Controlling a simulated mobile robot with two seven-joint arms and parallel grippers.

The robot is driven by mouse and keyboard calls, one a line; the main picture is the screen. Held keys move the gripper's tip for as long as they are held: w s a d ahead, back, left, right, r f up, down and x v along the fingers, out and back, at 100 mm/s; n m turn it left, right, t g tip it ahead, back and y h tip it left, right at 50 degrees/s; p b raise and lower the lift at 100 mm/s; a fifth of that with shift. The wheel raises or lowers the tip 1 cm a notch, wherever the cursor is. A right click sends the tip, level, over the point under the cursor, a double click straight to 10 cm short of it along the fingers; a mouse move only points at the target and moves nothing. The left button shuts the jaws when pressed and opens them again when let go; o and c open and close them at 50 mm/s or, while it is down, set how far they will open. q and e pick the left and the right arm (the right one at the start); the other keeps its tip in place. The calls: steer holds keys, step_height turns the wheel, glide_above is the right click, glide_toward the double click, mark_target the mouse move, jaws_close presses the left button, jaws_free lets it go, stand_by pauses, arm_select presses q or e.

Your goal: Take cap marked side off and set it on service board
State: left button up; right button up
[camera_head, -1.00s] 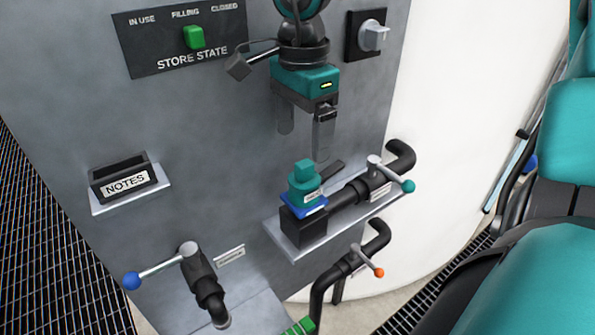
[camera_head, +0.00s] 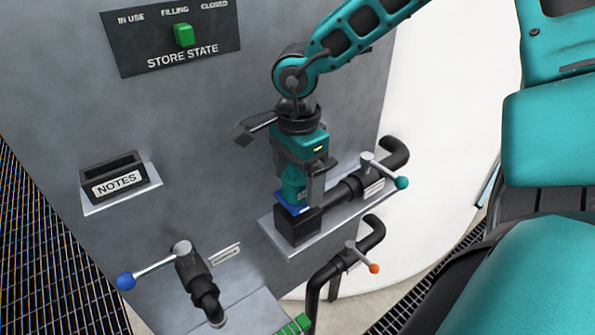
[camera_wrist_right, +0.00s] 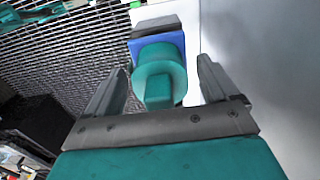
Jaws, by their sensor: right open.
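The teal cap (camera_head: 292,184) stands upright on a blue collar on a black block (camera_head: 299,228), on a grey shelf on the panel. In the right wrist view the cap (camera_wrist_right: 159,72) shows as a round teal body with a raised square grip, in front of the blue collar (camera_wrist_right: 172,40). My right gripper (camera_head: 296,188) is lowered over the cap from above, with its fingers open on either side. In the wrist view a gap shows between the cap and each finger of my right gripper (camera_wrist_right: 165,85). The marking on the cap is mostly hidden. My left gripper is out of view.
A black pipe with a teal-tipped valve lever (camera_head: 400,182) runs right from the block. Below are an orange-tipped lever (camera_head: 373,268) and a blue-tipped lever (camera_head: 126,281). A NOTES holder (camera_head: 118,184) and the STORE STATE plate (camera_head: 182,55) are on the panel.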

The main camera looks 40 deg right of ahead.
steer(key=shift+c, duration=0.5)
steer(key=c, duration=1)
steer(key=shift+c, duration=0.2)
step_height(320, 180, up, 20)
steer(key=p, duration=0.1)
